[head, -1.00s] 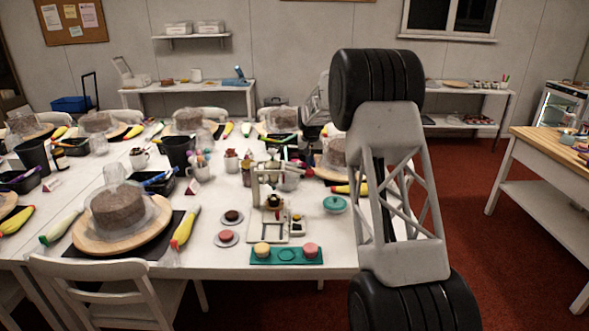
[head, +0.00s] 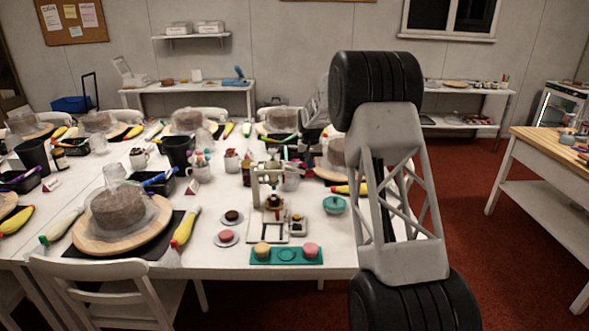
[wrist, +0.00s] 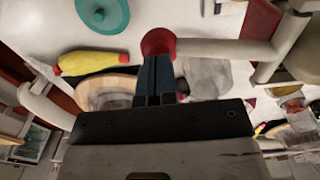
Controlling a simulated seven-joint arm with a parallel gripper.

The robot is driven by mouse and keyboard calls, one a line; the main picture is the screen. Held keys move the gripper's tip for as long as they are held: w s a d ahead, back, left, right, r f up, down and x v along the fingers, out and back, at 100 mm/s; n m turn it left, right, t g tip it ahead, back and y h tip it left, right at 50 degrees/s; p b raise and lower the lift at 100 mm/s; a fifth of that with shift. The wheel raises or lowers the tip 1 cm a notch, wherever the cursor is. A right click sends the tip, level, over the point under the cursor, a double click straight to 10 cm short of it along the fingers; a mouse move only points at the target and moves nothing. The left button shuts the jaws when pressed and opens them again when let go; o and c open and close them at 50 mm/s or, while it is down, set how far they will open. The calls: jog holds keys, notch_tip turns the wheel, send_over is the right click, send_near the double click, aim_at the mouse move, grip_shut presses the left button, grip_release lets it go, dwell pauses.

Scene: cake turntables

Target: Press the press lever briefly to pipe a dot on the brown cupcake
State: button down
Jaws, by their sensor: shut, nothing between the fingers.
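The piping press (head: 256,190) is a pale frame standing on the white table. A small brown cupcake (head: 272,204) seems to sit under its nozzle, though details there are tiny. In the wrist view, the pale press lever (wrist: 225,49) runs across and ends in a red knob (wrist: 158,42). My gripper (wrist: 158,62) is shut and empty, its fingertips at the red knob. I cannot tell whether they touch it. In the head view my arm hides the gripper.
A dark cupcake (head: 232,216) and a pink one (head: 226,236) sit on saucers left of the press. A teal tray (head: 286,257) with yellow and pink cupcakes lies in front. A teal lidded pot (head: 335,205) stands right. A wrapped cake (head: 117,206) is farther left.

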aim_at(309, 173)
jog(key=shift+f, duration=0.6)
jog(key=shift+f, duration=1.8)
dwell(0.5)
jog(key=shift+r, duration=4.55)
jog(key=shift+s+r, duration=0.1)
